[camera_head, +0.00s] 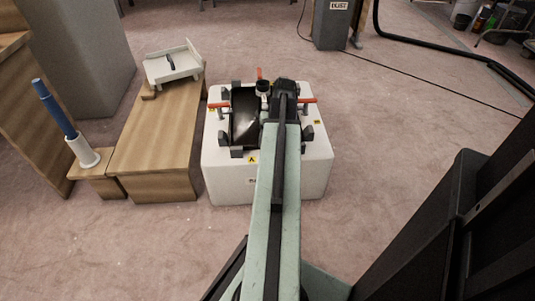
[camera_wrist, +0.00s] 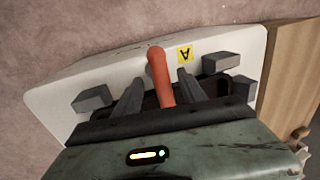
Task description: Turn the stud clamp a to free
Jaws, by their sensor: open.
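The stud clamp a shows as an orange lever (camera_wrist: 159,72) in the wrist view, beside a yellow label with the letter A (camera_wrist: 184,54). My gripper (camera_wrist: 161,80) is open, with one dark finger on each side of the lever. I cannot tell whether either finger touches it. In the head view my arm covers this lever. The same label (camera_head: 252,160) appears at the front of the white block (camera_head: 225,185), just left of my arm.
Other orange levers stand at the left (camera_head: 219,105), back (camera_head: 259,73) and right (camera_head: 308,100) of the block, around a dark opening (camera_head: 243,125). Dark grey blocks surround it. A wooden bench (camera_head: 155,140) with a white tray (camera_head: 172,65) stands left.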

